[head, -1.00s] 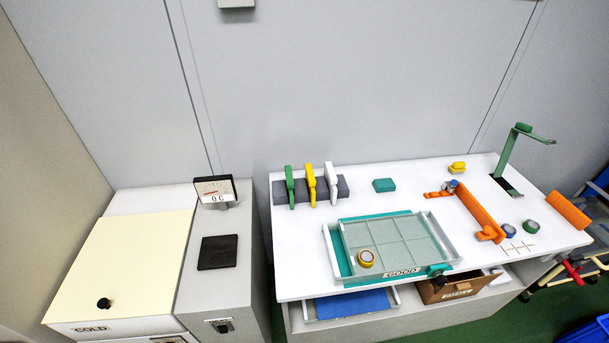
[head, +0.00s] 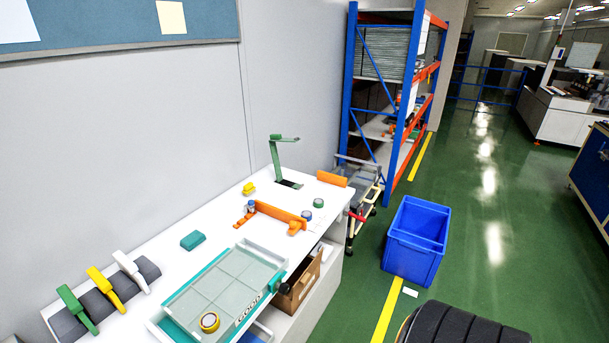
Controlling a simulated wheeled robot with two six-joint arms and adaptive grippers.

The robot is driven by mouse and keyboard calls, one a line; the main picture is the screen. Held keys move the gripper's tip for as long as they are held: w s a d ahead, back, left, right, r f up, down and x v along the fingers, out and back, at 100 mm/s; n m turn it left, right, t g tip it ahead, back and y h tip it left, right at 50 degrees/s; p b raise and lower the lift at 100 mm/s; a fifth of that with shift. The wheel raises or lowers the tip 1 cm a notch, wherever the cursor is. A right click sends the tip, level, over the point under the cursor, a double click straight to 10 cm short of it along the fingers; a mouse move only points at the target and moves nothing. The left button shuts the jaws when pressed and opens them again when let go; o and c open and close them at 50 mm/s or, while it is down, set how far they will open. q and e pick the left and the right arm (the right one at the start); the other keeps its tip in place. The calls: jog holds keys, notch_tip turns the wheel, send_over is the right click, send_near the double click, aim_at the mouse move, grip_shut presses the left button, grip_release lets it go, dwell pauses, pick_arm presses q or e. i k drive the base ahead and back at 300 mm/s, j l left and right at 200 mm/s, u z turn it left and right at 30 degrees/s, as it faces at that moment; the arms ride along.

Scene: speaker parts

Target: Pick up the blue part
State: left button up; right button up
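A small blue part (head: 252,207) sits at the left end of the orange fixture (head: 280,214) on the white workbench (head: 215,260) in the head view. A small round part with a bluish top (head: 306,215) lies by the fixture's right end. A round part with a greenish top (head: 318,203) lies just beyond it. I cannot tell which of these the task calls the blue part. Neither of my grippers is in view.
A teal-edged tray marked GOOD (head: 170,315) holds a yellow ring (head: 210,322). A teal block (head: 193,241), a yellow part (head: 249,188) and a green stand (head: 276,160) are on the bench. A blue crate (head: 415,245) stands on the green floor, right of the bench.

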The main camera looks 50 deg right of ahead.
aim_at(306, 214)
jog(key=z, duration=1.55)
